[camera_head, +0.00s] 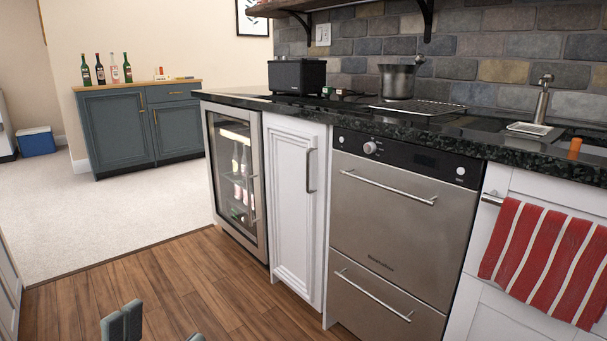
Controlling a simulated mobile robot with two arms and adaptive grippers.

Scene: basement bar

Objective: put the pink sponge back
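I cannot see a pink sponge in the head view. A small orange item (575,147) stands by the sink at the far right of the counter, too small to identify. My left gripper (158,330) shows only as two grey fingertips at the bottom edge, apart from each other over the wooden floor, with nothing visible between them. The rest of it is cut off. My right gripper is out of view.
The black counter (452,131) carries a black toaster-like box (297,76), a metal pot (397,82) and a soap dispenser (542,100). Below are a glass-door cooler (237,183), a dishwasher (387,225) and a red striped towel (545,259). The wooden floor (190,280) is clear.

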